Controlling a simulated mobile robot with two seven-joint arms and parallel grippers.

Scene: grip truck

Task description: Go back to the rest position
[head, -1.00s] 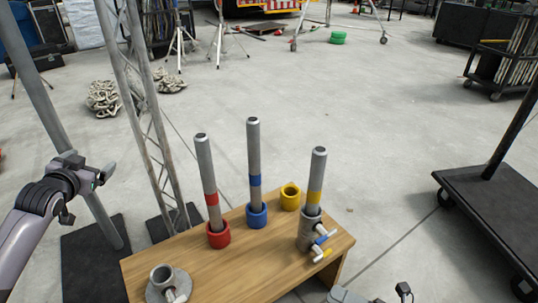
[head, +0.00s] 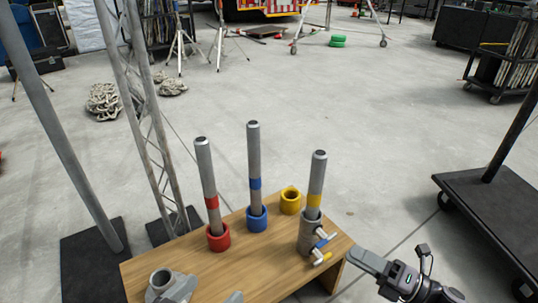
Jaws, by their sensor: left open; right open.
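My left gripper (head: 210,292) shows at the bottom edge, open and empty, low over the left part of the wooden table; most of it is out of frame. My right gripper (head: 392,257) is open and empty, just off the table's right end. A red-banded pipe (head: 205,172) stands in a red collar (head: 218,238). A blue-banded pipe (head: 254,155) stands in a blue collar (head: 257,219). The yellow collar (head: 290,201) is empty.
The wooden table (head: 245,268) carries a grey round fitting (head: 161,276), partly hidden by my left gripper. A truss stand (head: 150,120) and a slanted pole (head: 60,140) rise at the left. A black cart (head: 475,190) stands at the right.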

